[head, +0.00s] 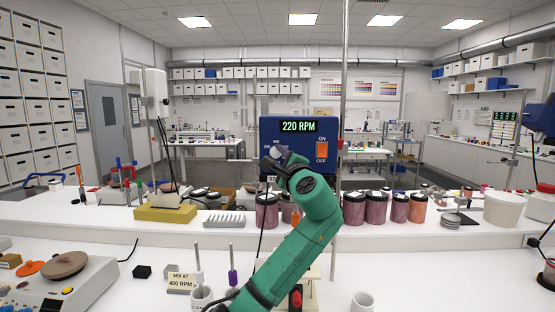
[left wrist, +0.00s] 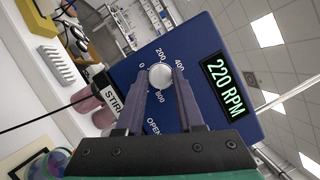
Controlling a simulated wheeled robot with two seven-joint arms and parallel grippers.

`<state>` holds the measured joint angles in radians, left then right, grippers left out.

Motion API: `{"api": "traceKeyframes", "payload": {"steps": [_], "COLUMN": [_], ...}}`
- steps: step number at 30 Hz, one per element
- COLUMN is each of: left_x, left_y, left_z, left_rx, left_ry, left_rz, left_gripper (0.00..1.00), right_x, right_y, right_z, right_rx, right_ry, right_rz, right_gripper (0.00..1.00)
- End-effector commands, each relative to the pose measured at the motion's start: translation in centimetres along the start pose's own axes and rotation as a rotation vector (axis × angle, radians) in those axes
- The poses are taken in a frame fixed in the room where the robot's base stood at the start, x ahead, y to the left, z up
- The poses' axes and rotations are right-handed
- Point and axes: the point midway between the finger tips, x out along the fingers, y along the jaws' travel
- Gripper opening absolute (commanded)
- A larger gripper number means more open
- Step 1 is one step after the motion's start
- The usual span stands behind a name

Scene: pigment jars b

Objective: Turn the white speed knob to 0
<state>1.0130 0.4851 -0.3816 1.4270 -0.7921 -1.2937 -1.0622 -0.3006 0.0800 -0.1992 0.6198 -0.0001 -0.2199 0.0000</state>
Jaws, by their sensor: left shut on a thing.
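The white speed knob (left wrist: 160,76) is on the blue stirrer box (left wrist: 185,45), with marks 0, 200, 400 and 800 readable around it. The knob's pointer cannot be made out. The box's display (left wrist: 226,86) reads 220 RPM, also in the head view (head: 298,127). My left gripper (left wrist: 161,72) is shut on the knob, one finger on each side. In the head view the left gripper (head: 276,160) is at the lower left of the box (head: 290,146) and mostly hides the knob. My right gripper is not in view.
An orange ON/OFF switch (head: 322,150) is on the box's right side. A metal pole (head: 344,80) stands beside the box. Dark red jars (head: 376,207) line the shelf below.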

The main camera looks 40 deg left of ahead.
Motion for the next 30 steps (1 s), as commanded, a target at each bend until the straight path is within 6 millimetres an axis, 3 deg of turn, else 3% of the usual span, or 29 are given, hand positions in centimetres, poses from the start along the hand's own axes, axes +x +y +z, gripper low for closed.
{"api": "traceKeyframes", "payload": {"steps": [30], "left_x": [0.1], "left_y": [-0.6], "left_z": [0.2], "left_rx": [-0.869], "left_ry": [0.001], "left_rz": [0.364], "left_gripper": [0.00], "right_x": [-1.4], "right_y": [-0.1], "right_z": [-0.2], "right_rx": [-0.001], "right_ry": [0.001], "right_rz": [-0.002], "right_gripper": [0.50]}}
